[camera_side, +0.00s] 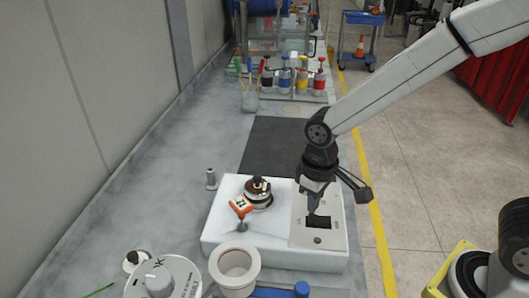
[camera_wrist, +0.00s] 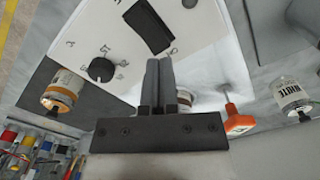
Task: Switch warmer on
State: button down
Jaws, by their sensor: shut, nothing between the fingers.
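The warmer (camera_side: 275,257) is a white box on the grey bench, with a light control panel (camera_side: 300,232) on its right part. A black rocker switch (camera_side: 318,222) is set in the panel. It also shows in the wrist view (camera_wrist: 148,27), above the fingertips, with a black numbered dial (camera_wrist: 102,70) to its left. I cannot tell which way the rocker is tipped. My gripper (camera_side: 313,211) is shut and empty, pointing down over the panel close to the switch. Its fingers (camera_wrist: 159,62) show together in the wrist view. I cannot tell whether they touch the switch.
A white cup (camera_side: 235,265) and a large white container (camera_side: 163,278) stand at the front. Coloured bottles (camera_side: 302,80) stand at the back.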

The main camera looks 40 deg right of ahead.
aim_at(312, 215)
jog(key=shift+f, duration=1.2)
dwell(1.1)
jog(key=shift+r, duration=3.55)
jog(key=shift+d, duration=0.1)
jog(key=s+d+f+m+t, duration=0.2)
jog(key=s+d+f+m, duration=0.1)
jog(key=d, duration=0.7)
notch_tip(312, 215, down, 3)
jog(key=shift+s+r+t, duration=0.1)
jog(key=shift+s+t, duration=0.2)
jog(key=shift+s, duration=0.4)
